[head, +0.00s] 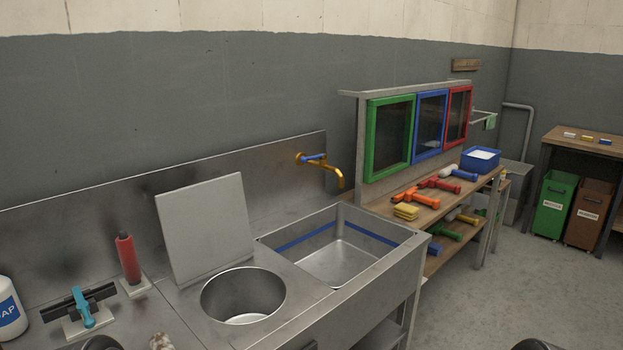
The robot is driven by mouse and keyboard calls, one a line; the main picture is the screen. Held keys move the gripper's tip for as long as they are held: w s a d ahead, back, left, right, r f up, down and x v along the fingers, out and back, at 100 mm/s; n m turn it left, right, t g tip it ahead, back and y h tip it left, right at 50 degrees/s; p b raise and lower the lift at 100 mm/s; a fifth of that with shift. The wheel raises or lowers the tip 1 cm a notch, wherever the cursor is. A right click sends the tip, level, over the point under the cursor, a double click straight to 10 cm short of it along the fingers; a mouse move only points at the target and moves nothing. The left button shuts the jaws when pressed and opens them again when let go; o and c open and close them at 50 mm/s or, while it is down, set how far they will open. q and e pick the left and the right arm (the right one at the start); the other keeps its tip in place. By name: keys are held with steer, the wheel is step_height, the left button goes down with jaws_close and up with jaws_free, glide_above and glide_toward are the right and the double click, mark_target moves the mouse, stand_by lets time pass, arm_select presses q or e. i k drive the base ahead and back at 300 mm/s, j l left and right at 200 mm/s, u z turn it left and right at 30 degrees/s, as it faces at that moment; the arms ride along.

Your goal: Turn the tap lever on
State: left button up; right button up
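The brass tap (335,172) is fixed to the steel splashback (280,175) in the head view. Its spout bends down over the far side of the rectangular sink. Its blue lever (313,157) lies roughly level along the tap body, near the wall. I cannot tell from its pose alone whether it is on, and I see no water at the spout. Neither gripper can be made out; only dark rounded parts, probably of my arms, show at the bottom edge.
The sink (340,262) is empty with a blue line inside. A round basin (244,296) has a raised lid behind it. A tool bench (385,208) stands right.

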mark_target(302, 160)
steer(key=i+l+u, duration=0.25)
steer(key=l, duration=0.75)
steer(key=i+l+u, duration=0.25)
steer(key=l, duration=0.8)
steer(key=i+l+u, duration=0.25)
steer(key=l, duration=0.85)
steer(key=l+u, duration=0.25)
steer(key=l, duration=0.85)
